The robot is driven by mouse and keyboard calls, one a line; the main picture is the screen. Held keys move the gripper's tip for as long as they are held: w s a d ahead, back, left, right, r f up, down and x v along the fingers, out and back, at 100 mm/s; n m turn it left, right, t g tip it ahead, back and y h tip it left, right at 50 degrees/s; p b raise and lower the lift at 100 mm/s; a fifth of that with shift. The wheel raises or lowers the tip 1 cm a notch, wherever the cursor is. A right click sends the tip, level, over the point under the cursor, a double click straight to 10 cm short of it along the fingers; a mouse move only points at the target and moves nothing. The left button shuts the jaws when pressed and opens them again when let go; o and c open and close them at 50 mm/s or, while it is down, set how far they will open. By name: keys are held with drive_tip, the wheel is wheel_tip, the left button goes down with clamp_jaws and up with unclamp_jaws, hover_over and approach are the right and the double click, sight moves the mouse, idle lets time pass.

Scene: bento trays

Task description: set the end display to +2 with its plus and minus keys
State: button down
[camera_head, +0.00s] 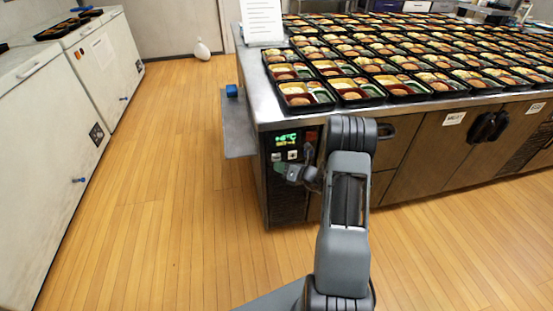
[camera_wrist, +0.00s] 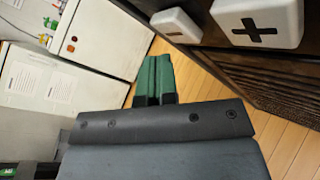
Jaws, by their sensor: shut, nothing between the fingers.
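The end display (camera_head: 287,138) is lit on the dark panel at the counter's near end. It shows a green figure with a smaller yellow-green line below, too small to read surely. Two pale keys sit under it. In the wrist view the white minus key (camera_wrist: 168,23) is at the top middle, and the larger white plus key (camera_wrist: 268,15) is at the top right. My gripper (camera_head: 278,168) is just below the keys in the head view. Its green fingers (camera_wrist: 157,62) are shut together and empty, and appear apart from both keys.
The steel counter (camera_head: 262,108) carries many filled bento trays and a paper sign (camera_head: 262,20). A side shelf (camera_head: 237,130) holds a blue block (camera_head: 231,90). White chest freezers (camera_head: 55,130) stand at the left. The wooden floor (camera_head: 170,190) between is clear.

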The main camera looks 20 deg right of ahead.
drive_tip(key=shift+w, duration=0.1)
idle(0.3)
drive_tip(key=shift+w, duration=0.3)
drive_tip(key=shift+w+d, duration=0.15)
drive_tip(key=shift+w, duration=0.3)
idle(0.8)
drive_tip(key=shift+s, duration=0.85)
drive_tip(key=shift+s+a+p, duration=0.2)
drive_tip(key=shift+s, duration=0.6)
drive_tip(key=shift+s+a+p, duration=0.2)
drive_tip(key=shift+s+a, duration=0.05)
drive_tip(key=shift+s, duration=0.6)
drive_tip(key=shift+s+a+p, duration=0.2)
drive_tip(key=shift+s, duration=0.6)
idle(1.8)
